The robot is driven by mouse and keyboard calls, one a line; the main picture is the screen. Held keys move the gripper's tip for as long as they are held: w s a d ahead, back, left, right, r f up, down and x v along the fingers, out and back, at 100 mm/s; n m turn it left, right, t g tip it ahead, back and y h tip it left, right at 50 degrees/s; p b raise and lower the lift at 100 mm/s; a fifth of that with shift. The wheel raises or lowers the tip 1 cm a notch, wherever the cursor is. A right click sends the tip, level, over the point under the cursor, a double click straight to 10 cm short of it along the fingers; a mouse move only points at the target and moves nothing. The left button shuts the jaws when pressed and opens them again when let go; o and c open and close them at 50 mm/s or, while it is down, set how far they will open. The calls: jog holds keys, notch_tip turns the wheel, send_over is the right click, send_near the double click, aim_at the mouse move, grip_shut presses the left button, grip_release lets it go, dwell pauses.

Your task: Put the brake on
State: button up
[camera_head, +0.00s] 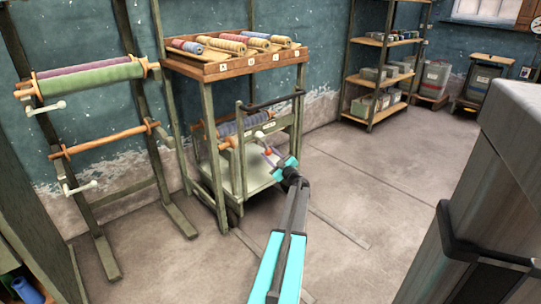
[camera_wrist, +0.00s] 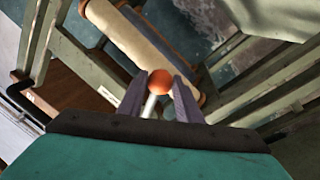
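An orange ball knob on a pale rod (camera_wrist: 150,106) shows in the wrist view; the knob (camera_wrist: 159,82) lies between the tips of my gripper (camera_wrist: 160,88). The two dark fingers stand apart, with a gap visible beside the rod, so my gripper looks open around it; I cannot tell whether a finger touches the knob. In the head view the knob (camera_head: 268,151) is small, just beyond my gripper (camera_head: 280,164), at the front of a green wooden frame (camera_head: 297,130). Which part the rod joins is hidden.
A roller (camera_wrist: 135,38) lies behind the knob, inside the frame. Above it a wooden tray (camera_head: 237,66) holds several thread rolls. A rack with a green roll (camera_head: 90,78) and cranks stands left. Shelves (camera_head: 376,86) stand behind. A grey block (camera_head: 500,190) is close at right. Floor between is clear.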

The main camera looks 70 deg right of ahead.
jog(key=o, duration=0.3)
jog(key=shift+w+r, duration=0.1)
jog(key=shift+w, duration=0.15)
jog(key=shift+o, duration=0.4)
jog(key=shift+s, duration=0.2)
jog(key=p+v, duration=0.3)
jog(key=v, duration=1)
jog(key=shift+s+a, duration=0.2)
jog(key=shift+s, duration=0.1)
jog(key=shift+p, duration=0.3)
